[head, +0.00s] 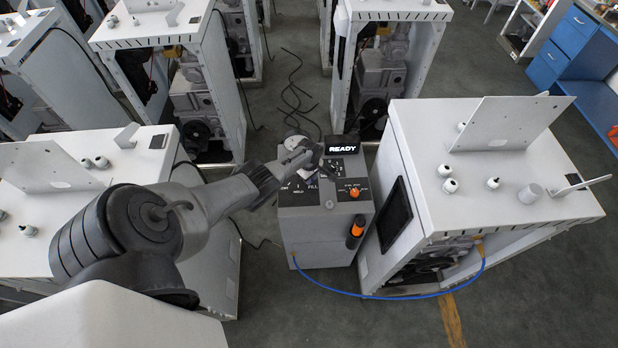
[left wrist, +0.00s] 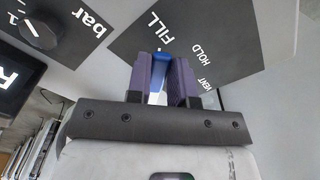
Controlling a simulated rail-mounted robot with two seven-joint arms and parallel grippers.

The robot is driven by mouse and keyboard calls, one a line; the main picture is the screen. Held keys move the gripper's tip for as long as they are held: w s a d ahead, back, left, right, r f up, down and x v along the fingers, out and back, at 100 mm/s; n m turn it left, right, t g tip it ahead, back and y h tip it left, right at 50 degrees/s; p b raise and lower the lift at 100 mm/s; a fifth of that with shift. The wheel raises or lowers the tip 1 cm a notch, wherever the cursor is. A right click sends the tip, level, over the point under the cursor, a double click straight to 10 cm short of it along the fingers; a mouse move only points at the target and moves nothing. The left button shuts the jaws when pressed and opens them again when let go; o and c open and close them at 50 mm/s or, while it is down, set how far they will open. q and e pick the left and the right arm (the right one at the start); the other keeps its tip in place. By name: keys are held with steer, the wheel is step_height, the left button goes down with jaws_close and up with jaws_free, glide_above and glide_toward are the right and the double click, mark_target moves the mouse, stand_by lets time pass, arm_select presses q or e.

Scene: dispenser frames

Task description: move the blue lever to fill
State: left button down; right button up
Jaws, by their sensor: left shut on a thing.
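The grey control box (head: 325,230) stands upright in the middle of the head view, with FILL printed on its sloped top panel. My left gripper (head: 305,172) is over that panel and hides the lever in this view. In the left wrist view, the blue lever (left wrist: 159,62) sits between the two dark purple fingers of my left gripper (left wrist: 161,78), which is shut on it. The visible end of the lever is beside the word FILL (left wrist: 165,33). The words HOLD and VENT lie to the right, by the right finger. My right gripper is not in view.
A READY display (head: 342,145) stands at the box's back edge, with an orange knob (head: 354,193) on the right panel. A black pressure knob (left wrist: 40,30) shows in the left wrist view. A blue hose (head: 375,296) loops to the white cabinet (head: 470,215) on the right.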

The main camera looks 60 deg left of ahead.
arm_select(q)
steer(key=c, duration=1)
jaws_free()
steer(key=shift+r+p, duration=0.4)
steer(key=shift+r, duration=0.1)
step_height(320, 180, up, 13)
steer(key=p, duration=0.5)
steer(key=shift+f, duration=0.1)
